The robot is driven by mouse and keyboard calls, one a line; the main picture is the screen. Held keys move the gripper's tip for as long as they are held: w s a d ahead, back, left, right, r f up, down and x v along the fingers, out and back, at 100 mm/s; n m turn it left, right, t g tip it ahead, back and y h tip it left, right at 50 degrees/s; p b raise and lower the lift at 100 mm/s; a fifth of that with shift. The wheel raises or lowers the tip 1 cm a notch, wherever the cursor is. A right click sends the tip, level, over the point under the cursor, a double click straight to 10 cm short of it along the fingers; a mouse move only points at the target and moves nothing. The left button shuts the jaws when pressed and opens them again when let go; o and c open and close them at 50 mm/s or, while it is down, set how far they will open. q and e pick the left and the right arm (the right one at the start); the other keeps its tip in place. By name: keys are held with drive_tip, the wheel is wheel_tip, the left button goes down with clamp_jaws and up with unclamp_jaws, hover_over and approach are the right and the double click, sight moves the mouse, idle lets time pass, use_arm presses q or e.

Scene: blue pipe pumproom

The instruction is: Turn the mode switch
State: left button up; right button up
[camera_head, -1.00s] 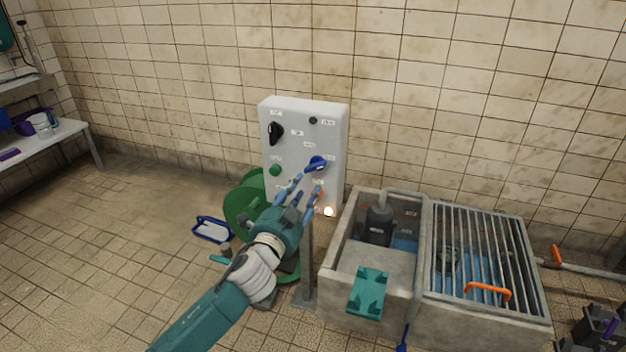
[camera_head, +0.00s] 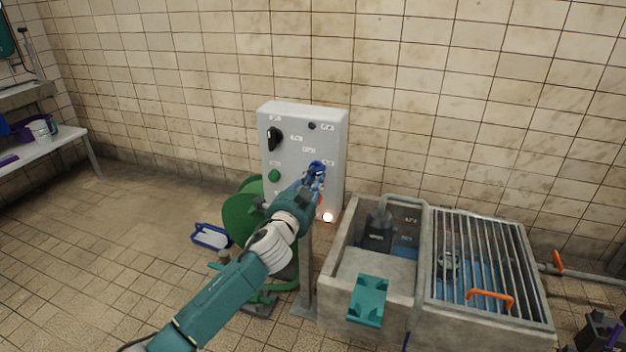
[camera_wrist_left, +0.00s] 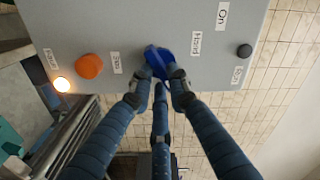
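A blue switch knob (camera_head: 317,166) sits on the right side of the pale grey control panel (camera_head: 295,150). In the left wrist view the blue knob (camera_wrist_left: 157,54) is between my fingertips, near a label reading "Hand". My left gripper (camera_head: 314,181) is at the panel front; in the left wrist view its fingers (camera_wrist_left: 160,80) converge closely on the knob and seem to touch it from both sides. The fingers hide part of the knob, so its exact pointing direction is unclear. My right gripper is not in view.
The panel also has a black knob (camera_head: 273,138), a green button (camera_head: 274,175), a small black button (camera_head: 312,126), an orange button (camera_wrist_left: 89,66) and a glowing lamp (camera_head: 327,217). A green reel (camera_head: 243,214) stands left below; a concrete basin with a grate (camera_head: 480,250) stands right.

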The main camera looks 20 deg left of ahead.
use_arm(q)
clamp_jaws()
drive_tip(key=n+p, duration=0.3)
drive_tip(key=n, duration=0.4)
drive_tip(key=shift+r, duration=0.2)
drive_tip(key=n+p, duration=0.3)
drive_tip(key=n, duration=0.1)
drive_tip(key=shift+n, duration=0.4)
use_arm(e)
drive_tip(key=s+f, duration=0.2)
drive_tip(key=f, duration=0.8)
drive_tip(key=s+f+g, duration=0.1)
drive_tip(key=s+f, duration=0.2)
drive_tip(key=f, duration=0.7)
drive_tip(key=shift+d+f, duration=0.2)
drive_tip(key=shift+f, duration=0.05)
use_arm(q)
drive_tip(key=o, duration=0.8)
unclamp_jaws()
drive_tip(key=shift+a, duration=0.1)
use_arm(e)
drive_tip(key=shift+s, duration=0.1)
use_arm(q)
drive_tip(key=shift+s, duration=0.15)
